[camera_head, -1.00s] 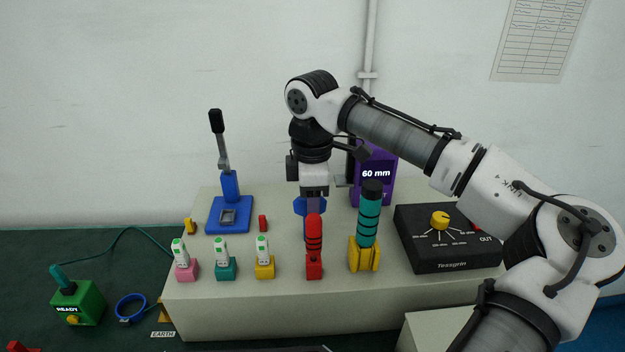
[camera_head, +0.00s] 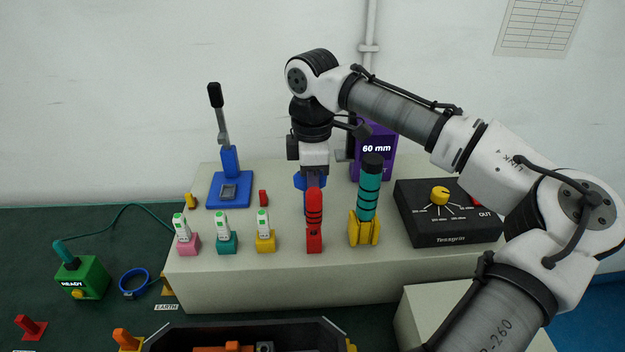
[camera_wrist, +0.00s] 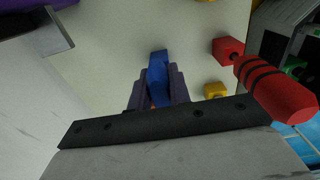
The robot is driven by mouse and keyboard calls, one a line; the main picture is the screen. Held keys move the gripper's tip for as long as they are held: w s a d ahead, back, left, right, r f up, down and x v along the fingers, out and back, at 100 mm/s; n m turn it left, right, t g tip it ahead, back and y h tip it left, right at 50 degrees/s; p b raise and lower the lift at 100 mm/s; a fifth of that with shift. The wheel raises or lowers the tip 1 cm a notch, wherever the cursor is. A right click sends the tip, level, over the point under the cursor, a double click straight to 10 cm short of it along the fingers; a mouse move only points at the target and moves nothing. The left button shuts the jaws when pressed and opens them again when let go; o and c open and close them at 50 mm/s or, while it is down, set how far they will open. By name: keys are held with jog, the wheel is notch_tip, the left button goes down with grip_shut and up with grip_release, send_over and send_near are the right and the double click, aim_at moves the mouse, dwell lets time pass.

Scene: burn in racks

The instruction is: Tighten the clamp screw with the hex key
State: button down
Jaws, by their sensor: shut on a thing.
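My gripper (camera_head: 313,182) is above the grey bench block (camera_head: 235,270), pointing down behind the red-handled tool (camera_head: 314,218). In the wrist view its two purple fingers (camera_wrist: 160,88) are shut on a blue piece (camera_wrist: 157,65), which sticks out past the fingertips. Blue also shows at the fingers in the head view (camera_head: 300,181). Whether this piece is the hex key cannot be told, as its lower end is hidden. The red-handled tool also shows at the right of the wrist view (camera_wrist: 275,88), apart from the fingers. I cannot make out the clamp screw.
A teal-handled tool (camera_head: 369,193) stands in a yellow holder to the right, near a black dial box (camera_head: 445,222). A blue lever stand (camera_head: 229,190) and several small white-topped blocks are left. A dark tray (camera_head: 170,338) is in front.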

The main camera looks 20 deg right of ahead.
jog(key=shift+r+p, duration=0.9)
jog(key=shift+p, duration=0.2)
dwell(1.2)
jog(key=shift+r+p, duration=2.05)
jog(key=shift+p, duration=0.05)
